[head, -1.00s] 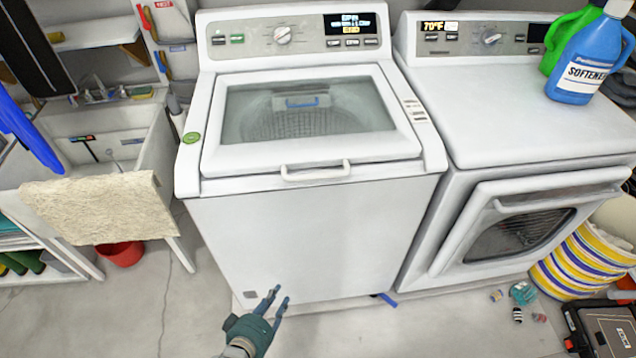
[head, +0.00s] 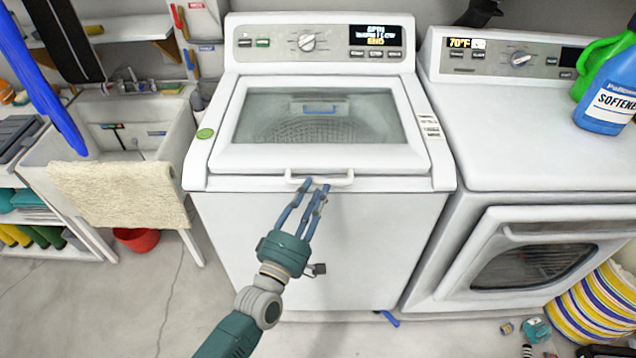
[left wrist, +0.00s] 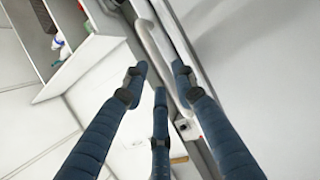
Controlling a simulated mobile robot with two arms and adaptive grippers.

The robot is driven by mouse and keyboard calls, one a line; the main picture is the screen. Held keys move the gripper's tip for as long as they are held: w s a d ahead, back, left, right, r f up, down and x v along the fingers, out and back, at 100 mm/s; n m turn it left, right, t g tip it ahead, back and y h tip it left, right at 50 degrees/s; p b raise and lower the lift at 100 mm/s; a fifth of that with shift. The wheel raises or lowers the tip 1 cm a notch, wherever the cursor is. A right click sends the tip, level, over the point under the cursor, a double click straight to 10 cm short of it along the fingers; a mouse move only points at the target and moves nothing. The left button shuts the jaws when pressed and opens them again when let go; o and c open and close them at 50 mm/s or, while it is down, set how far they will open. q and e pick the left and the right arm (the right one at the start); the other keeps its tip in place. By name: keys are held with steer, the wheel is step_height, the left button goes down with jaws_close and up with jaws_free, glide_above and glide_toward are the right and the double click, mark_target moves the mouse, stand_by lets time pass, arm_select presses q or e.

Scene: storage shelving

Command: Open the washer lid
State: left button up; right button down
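The white washer (head: 325,240) stands in the middle of the head view, its lid (head: 320,157) with a glass window lying closed. The lid's white handle (head: 343,181) is at its front edge; it also shows in the left wrist view (left wrist: 152,42). My left gripper (head: 316,186) is just in front of the handle, its fingertips overlapping it in the head view. In the left wrist view its fingers are spread, with the handle between the fingertips and nothing clasped. Whether a finger touches the handle I cannot tell. My right gripper is not in view.
A dryer (head: 530,150) stands to the right, with a blue softener bottle (head: 608,95) on top. A sink (head: 175,140) with a beige towel (head: 120,195) over its front is to the left. A red bucket (head: 136,239) is below it. The washer's front is clear.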

arm_select(q)
steer(key=shift+x, duration=1.25)
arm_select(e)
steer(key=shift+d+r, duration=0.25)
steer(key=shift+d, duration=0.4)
arm_select(q)
steer(key=shift+a, duration=0.1)
jaws_close()
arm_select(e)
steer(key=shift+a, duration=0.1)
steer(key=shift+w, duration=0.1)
